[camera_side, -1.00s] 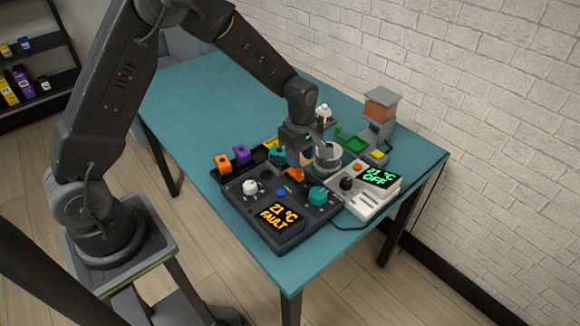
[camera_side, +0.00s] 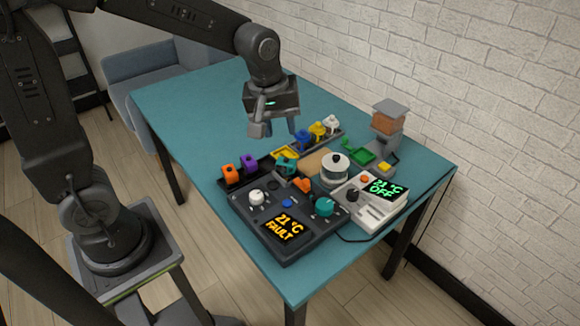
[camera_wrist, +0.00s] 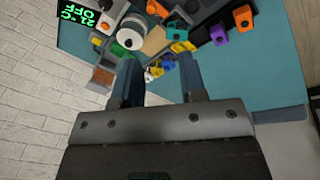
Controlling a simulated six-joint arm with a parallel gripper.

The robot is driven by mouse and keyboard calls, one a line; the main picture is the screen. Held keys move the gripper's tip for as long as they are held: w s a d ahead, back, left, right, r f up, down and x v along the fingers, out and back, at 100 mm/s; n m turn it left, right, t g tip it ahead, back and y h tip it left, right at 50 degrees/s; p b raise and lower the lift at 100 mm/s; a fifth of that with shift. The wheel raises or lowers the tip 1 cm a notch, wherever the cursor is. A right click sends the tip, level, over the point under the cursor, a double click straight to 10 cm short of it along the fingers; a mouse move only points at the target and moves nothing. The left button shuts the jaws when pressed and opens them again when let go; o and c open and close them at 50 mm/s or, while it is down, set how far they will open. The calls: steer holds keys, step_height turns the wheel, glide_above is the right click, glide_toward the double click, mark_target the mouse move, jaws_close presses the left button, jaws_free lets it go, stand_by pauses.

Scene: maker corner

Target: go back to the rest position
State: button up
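My gripper (camera_side: 278,130) is up in the air above the back middle of the teal table (camera_side: 195,108), to the back left of the devices. Its two fingers point down, apart. In the wrist view the fingers of my gripper (camera_wrist: 160,78) stand wide apart with nothing held between them; only table objects farther off show in the gap. My arm reaches in from the left, raised clear of everything on the table.
A dark control box (camera_side: 283,222) reads "21 °C FAULT". A white box (camera_side: 371,200) reads "21 °C OFF". A white round pot (camera_side: 334,169), orange (camera_side: 229,175) and purple (camera_side: 249,164) blocks and a hopper stand (camera_side: 388,118) are nearby. The table's left part is bare.

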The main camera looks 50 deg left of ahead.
steer(key=s+r+m+t, duration=0.1)
steer(key=s+r+m, duration=0.2)
steer(key=s+m, duration=0.2)
steer(key=s+r+m+t, duration=0.2)
steer(key=s+m, duration=0.3)
steer(key=s, duration=0.5)
steer(key=shift+v, duration=0.75)
